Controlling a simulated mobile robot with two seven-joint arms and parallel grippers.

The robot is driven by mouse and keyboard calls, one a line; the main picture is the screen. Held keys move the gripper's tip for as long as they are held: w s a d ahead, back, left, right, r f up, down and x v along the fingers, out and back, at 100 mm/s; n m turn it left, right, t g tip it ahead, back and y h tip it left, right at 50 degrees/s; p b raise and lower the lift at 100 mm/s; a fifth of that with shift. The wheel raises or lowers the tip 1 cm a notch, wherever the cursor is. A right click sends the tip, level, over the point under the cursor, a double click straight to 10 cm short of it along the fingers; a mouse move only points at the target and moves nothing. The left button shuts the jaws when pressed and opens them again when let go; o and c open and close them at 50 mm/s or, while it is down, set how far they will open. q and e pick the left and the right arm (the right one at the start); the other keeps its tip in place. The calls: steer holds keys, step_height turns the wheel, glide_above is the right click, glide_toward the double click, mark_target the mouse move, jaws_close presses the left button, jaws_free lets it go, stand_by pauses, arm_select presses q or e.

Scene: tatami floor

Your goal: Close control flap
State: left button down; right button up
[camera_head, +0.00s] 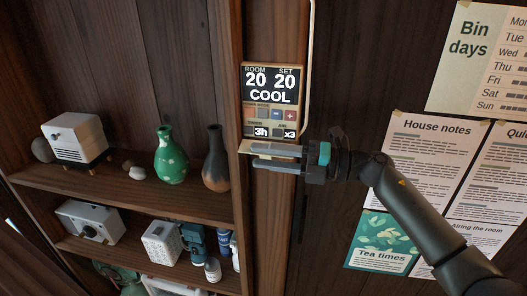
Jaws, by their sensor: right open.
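The control panel (271,85) is on a wooden post, its dark screen reading ROOM 20, SET 20, COOL. Several small buttons show below the screen, with 3h and x3 under them. A cream flap (244,146) juts out at the panel's lower edge, so it looks open and folded down. My right gripper (256,156) reaches in from the right, with its two fingers apart and empty. Its fingers overlap the flap in the picture and hide most of it. I cannot tell whether they touch it. My left gripper is out of view.
A wooden shelf (118,186) at left holds a white box (76,137), a green vase (170,155) and a dark vase (215,160), close to the post. Notices, including House notes (433,150), hang at right. A pale cable (311,60) runs beside the panel.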

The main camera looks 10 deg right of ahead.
steer(key=shift+w+a, duration=0.1)
steer(key=shift+a, duration=0.2)
steer(key=shift+c, duration=0.4)
jaws_close()
